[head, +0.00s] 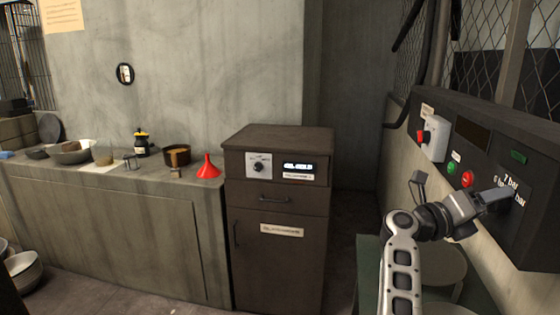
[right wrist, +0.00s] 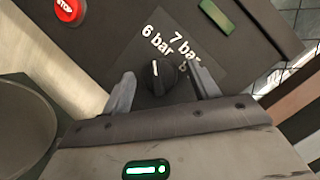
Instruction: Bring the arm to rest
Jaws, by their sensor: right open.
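My right gripper (head: 498,197) is at the dark control panel (head: 475,130) on the right of the head view, by the "6 bar" and "7 bar" marks. In the right wrist view its two fingers (right wrist: 162,86) are apart, one on each side of a round black knob (right wrist: 157,75). The knob's white line points up, near the "6 bar" label. I see no clear contact between fingers and knob. In the head view the gripper hides the knob. My left arm and gripper are not in view.
The panel also carries a red stop button (right wrist: 68,10), a green button (head: 452,168) and a grey switch box (head: 431,138). A brown cabinet (head: 275,215) stands in the middle. The counter (head: 110,235) at left holds bowls, a moka pot and a red funnel (head: 208,168).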

